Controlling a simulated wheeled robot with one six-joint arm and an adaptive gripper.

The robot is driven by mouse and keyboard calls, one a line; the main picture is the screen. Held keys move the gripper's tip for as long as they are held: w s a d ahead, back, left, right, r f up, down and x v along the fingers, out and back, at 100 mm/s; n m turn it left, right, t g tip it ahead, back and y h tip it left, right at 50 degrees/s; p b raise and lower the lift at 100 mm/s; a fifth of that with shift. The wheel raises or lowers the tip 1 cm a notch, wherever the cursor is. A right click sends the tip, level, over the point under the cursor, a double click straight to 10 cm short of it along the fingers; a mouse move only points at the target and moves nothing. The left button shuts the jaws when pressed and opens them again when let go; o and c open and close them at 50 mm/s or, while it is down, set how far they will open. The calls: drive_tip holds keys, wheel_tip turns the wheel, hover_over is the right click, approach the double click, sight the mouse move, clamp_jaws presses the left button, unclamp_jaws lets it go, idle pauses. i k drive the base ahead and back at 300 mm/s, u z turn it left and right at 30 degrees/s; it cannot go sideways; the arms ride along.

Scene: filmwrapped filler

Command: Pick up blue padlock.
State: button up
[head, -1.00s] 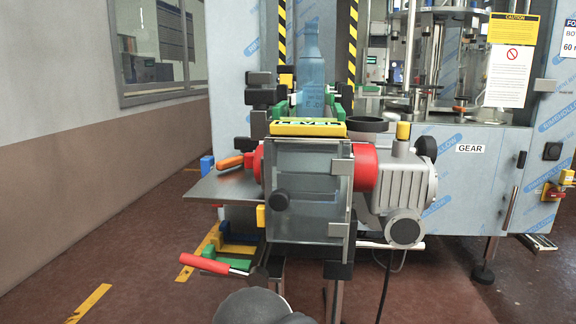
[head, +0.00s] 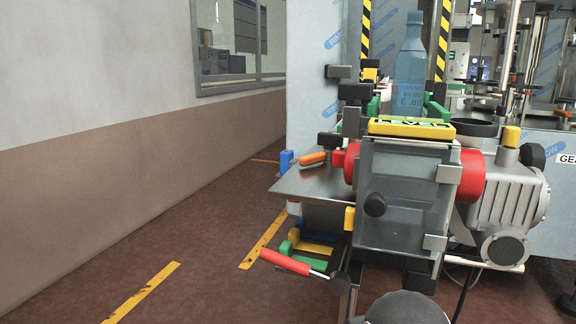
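A small blue block-like thing (head: 286,161) shows at the left back edge of the metal side plate; it may be the blue padlock, but it is too small to tell. An orange-handled tool (head: 314,158) lies just right of it on the plate. My gripper's fingers are not in view. A dark grey rounded part at the bottom of the view looks like my own arm.
The metal side plate (head: 310,188) sticks out left from the conveyor machine. A red-handled tool (head: 286,262) juts out below it. A clear blue bottle (head: 410,70) stands on the conveyor. The floor (head: 180,240) between wall and machine is free.

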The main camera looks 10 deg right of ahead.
sight(286, 156)
drive_tip(key=u, duration=1.9)
drive_tip(key=i, duration=2.05)
drive_tip(key=z, duration=3.5)
